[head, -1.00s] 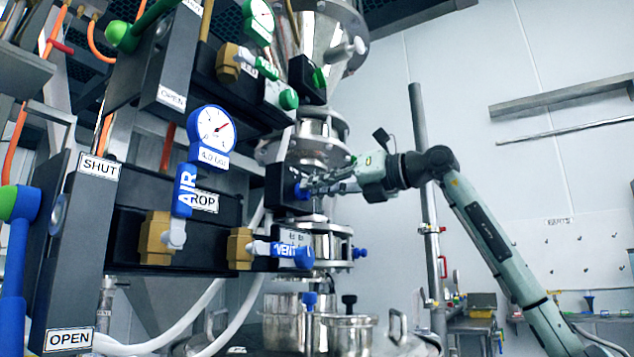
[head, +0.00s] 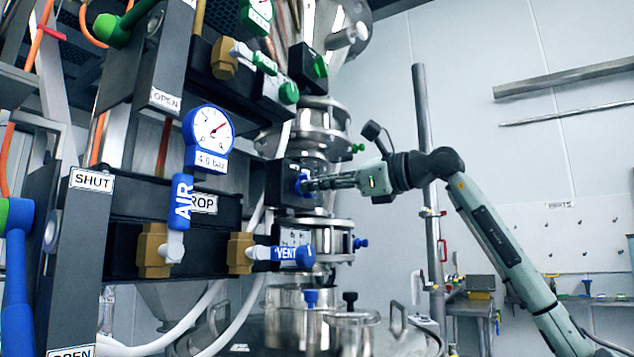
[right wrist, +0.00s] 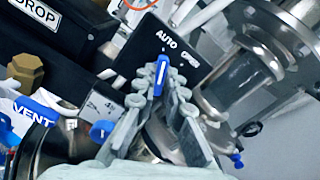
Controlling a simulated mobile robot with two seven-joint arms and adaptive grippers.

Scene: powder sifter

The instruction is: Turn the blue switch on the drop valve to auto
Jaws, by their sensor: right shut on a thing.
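The drop valve's black switch box (head: 283,184) stands beside the steel pipe, right of the DROP panel. Its blue switch (head: 301,184) sticks out on the box's right side. My right gripper (head: 309,184) reaches it from the right and is shut on it. In the right wrist view, the blue switch (right wrist: 160,76) with its white line sits between my fingertips (right wrist: 161,84). AUTO and a partly turned OPEN label show on the box face (right wrist: 148,57) above it. I cannot tell exactly which mark the line meets. My left gripper is not in view.
Left of the switch are the blue AIR lever (head: 181,205), the blue VENT lever (head: 290,254) and the pressure gauge (head: 208,130). A green switch (head: 320,66) is above. Steel flanges (head: 322,240) are close below. Free room lies to the right by the wall.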

